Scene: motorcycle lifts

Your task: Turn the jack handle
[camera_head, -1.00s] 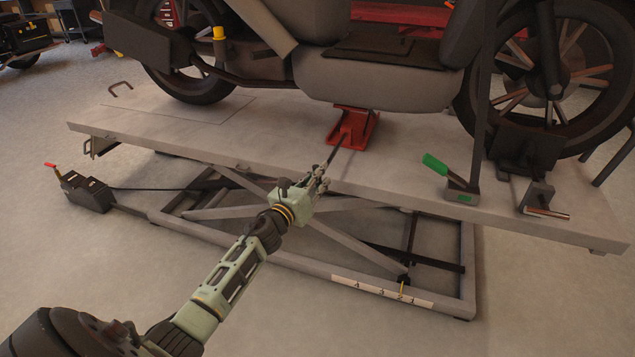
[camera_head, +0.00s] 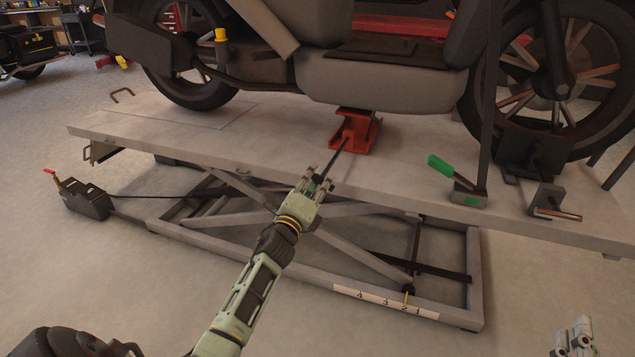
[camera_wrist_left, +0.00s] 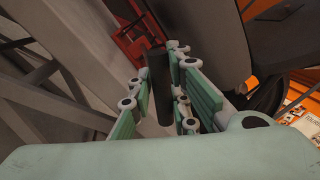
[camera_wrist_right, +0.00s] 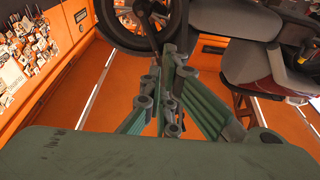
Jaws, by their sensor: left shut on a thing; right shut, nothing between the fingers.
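The red jack (camera_head: 356,134) sits on the grey lift platform under the motorcycle. Its jack handle (camera_head: 336,161) is a thin dark rod slanting down toward the platform's front edge. My left gripper (camera_head: 319,181) is shut on the handle's outer end. In the left wrist view the dark handle (camera_wrist_left: 159,88) runs between the fingers (camera_wrist_left: 158,100), with the red jack (camera_wrist_left: 135,32) beyond it. My right gripper (camera_head: 574,340) is at the bottom right, clear of the lift. In the right wrist view its fingers (camera_wrist_right: 166,98) are closed with nothing held.
The motorcycle (camera_head: 380,80) stands above the jack on the platform (camera_head: 250,150). A black pedal unit (camera_head: 85,195) lies on the floor at left. The floor in front is clear.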

